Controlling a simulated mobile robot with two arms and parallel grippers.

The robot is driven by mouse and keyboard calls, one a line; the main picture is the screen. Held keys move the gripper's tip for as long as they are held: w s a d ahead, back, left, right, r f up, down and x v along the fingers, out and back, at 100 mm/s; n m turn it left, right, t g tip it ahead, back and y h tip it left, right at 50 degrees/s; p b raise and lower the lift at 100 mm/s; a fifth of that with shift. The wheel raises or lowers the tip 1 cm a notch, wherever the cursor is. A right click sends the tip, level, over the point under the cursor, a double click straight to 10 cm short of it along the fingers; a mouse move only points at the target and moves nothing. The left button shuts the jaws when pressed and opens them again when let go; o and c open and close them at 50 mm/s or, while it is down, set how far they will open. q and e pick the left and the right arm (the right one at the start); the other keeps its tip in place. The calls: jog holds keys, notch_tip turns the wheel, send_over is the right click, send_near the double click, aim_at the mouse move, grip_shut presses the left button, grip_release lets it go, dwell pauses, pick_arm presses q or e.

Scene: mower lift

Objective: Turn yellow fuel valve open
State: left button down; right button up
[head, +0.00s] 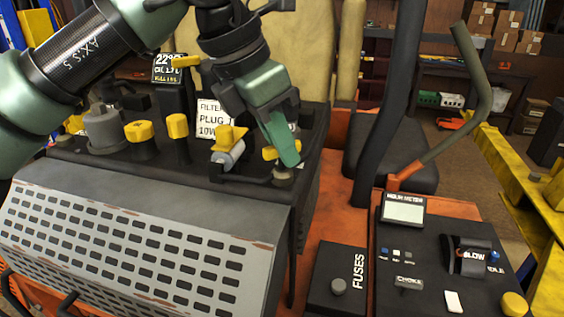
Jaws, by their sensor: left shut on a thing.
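My left gripper (283,150) reaches down from the top onto the black engine deck. It is shut on a small yellow handle, the fuel valve (268,153), which shows just left of the green finger. The finger hides most of the handle, so I cannot tell exactly how it is turned. A round metal fitting (283,175) sits right below the fingertips. My right gripper is not in view.
Close to the left are a yellow-topped filter (229,145) and two yellow knobs (139,131) (177,126). A label card (213,118) stands behind. A perforated grey panel (120,245) is in front. The control console (440,260) and a bent lever (465,120) are to the right.

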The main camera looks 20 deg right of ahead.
pick_arm(q)
jog(key=n+t+b, duration=0.1)
jog(key=n, duration=0.1)
jog(key=n+b, duration=0.2)
jog(key=shift+f+n+t+y, duration=0.1)
jog(key=shift+n+t+y, duration=0.3)
jog(key=n+t+y+b, duration=0.1)
jog(key=n+b, duration=0.1)
jog(key=n, duration=0.2)
jog(key=shift+n, duration=0.3)
jog(key=c, duration=1.5)
grip_release()
jog(key=shift+o, duration=0.2)
jog(key=v, duration=0.8)
jog(key=shift+d+b, duration=0.15)
jog(key=shift+b, duration=0.2)
